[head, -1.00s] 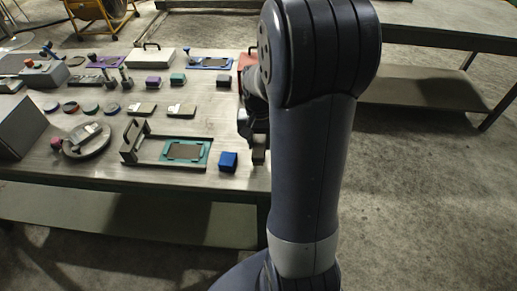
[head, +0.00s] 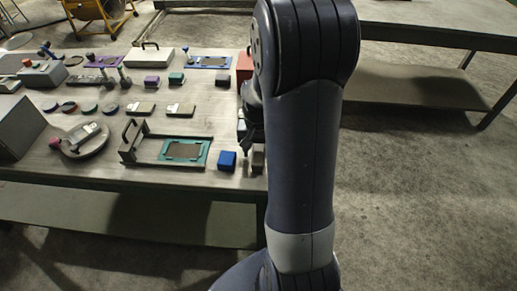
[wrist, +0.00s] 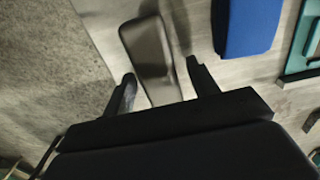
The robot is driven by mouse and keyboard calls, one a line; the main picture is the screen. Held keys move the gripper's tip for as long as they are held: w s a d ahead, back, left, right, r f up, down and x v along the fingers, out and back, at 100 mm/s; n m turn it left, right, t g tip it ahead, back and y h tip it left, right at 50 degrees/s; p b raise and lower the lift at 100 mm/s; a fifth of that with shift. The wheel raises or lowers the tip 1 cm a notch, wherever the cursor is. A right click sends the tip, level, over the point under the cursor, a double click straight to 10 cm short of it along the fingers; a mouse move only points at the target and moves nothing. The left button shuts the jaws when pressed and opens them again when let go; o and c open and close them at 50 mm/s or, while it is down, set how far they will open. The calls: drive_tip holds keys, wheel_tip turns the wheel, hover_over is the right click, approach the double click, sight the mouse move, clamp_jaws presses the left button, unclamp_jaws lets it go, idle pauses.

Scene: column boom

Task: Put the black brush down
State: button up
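The black brush, a dark grey-black block (wrist: 150,52), lies near the table's edge in the wrist view, between and beyond my fingertips. My gripper (wrist: 162,80) is open, with a gap between each finger and the block. In the head view a small greyish block (head: 258,160), probably the same thing, shows beside the blue block (head: 227,161) at the table's right end. My arm hides most of my gripper there. The blue block also shows right of my fingers in the wrist view (wrist: 250,22).
The table (head: 75,185) holds a teal-framed plate (head: 205,153), a round grey dish (head: 88,150), a red box (head: 244,66) and several small blocks and discs. Concrete floor (wrist: 45,65) lies left of the table edge in the wrist view.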

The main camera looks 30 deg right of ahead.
sight(259, 149)
wheel_tip(259, 149, up, 12)
drive_tip(key=shift+r, duration=0.15)
idle(0.5)
wheel_tip(259, 149, down, 13)
drive_tip(key=shift+r, duration=0.1)
wheel_tip(259, 149, up, 3)
drive_tip(key=shift+f, duration=0.2)
drive_tip(key=shift+r, duration=0.55)
drive_tip(key=shift+f, duration=0.1)
